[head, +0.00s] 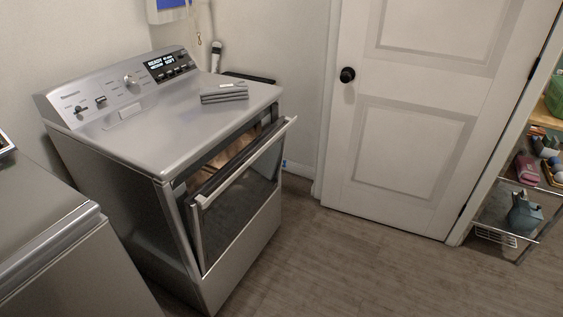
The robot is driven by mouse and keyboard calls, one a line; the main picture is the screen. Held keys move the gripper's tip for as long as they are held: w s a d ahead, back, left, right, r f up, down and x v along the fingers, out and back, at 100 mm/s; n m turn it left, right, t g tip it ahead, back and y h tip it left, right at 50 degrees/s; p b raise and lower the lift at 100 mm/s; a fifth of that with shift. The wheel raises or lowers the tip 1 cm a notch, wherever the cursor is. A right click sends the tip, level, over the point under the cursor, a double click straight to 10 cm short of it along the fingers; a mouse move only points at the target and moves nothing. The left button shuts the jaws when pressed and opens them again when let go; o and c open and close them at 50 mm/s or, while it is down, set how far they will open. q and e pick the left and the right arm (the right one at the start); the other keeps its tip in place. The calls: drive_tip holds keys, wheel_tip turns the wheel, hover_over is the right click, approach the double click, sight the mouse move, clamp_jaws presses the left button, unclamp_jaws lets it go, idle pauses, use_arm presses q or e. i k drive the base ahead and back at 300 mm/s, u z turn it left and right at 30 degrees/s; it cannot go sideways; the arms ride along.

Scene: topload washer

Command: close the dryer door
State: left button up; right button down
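The dryer (178,132) is a silver machine left of the picture's middle, with a control panel (128,84) and lit display along its back. Its front door (238,203) has a dark window and a pale frame. The door is partly open, with its top edge (246,160) tilted out from the dryer front. A gap shows above it, and something brownish (210,172) is visible inside. Neither of my grippers is in the head view.
Folded grey cloths (224,93) lie on the dryer top. Another silver appliance (60,235) stands at the lower left, close to the dryer. A white room door (420,115) is at the back, and a metal shelf (508,205) is at the right. The wood floor (370,270) in front is clear.

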sight(233, 195)
drive_tip(key=u, duration=0.1)
drive_tip(key=i, duration=0.95)
drive_tip(key=u, duration=0.6)
